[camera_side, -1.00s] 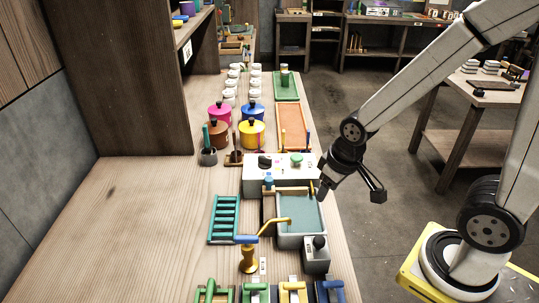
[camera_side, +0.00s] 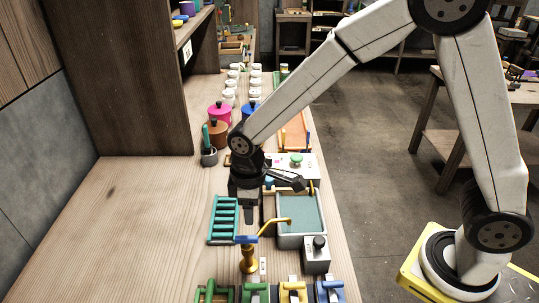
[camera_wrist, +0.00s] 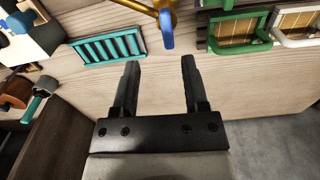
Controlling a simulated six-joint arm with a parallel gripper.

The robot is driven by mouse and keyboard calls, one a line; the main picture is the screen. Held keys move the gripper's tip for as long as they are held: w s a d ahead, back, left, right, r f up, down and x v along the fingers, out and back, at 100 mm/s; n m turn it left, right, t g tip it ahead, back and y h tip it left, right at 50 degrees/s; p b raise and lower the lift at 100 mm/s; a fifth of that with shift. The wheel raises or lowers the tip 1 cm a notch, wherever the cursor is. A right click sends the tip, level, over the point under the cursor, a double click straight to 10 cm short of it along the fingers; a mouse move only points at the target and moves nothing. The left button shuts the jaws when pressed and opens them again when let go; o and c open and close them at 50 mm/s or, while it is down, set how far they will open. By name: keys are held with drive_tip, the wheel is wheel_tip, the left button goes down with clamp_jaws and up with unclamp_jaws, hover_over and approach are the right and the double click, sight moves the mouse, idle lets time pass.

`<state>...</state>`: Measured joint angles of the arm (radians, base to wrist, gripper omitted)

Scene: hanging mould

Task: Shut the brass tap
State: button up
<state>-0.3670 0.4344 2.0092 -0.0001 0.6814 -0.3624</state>
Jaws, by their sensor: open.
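The brass tap (camera_side: 249,261) stands on the bench, with its spout reaching right over the vat of blue-green liquid (camera_side: 304,213). Its blue lever (camera_side: 246,239) sits on top and points left in the side view. In the wrist view the brass body (camera_wrist: 152,7) is at the top edge, and the lever (camera_wrist: 167,29) points down the picture toward the space between my fingers. My gripper (camera_side: 249,220) points down, above and behind the tap in the side view.
A teal rack (camera_side: 223,219) lies left of the vat. A grey box with a black knob (camera_side: 316,255) stands right of the tap. Several coloured handled frames (camera_side: 255,292) line the front. The bench at left (camera_side: 120,230) is clear.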

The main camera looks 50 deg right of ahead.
sight(246, 237)
drive_tip(key=shift+w+a+f+n, duration=0.2)
drive_tip(key=shift+a+n, duration=0.1)
drive_tip(key=shift+a, duration=0.45)
drive_tip(key=shift+f, duration=0.1)
drive_tip(key=shift+f, duration=3.8)
clamp_jaws()
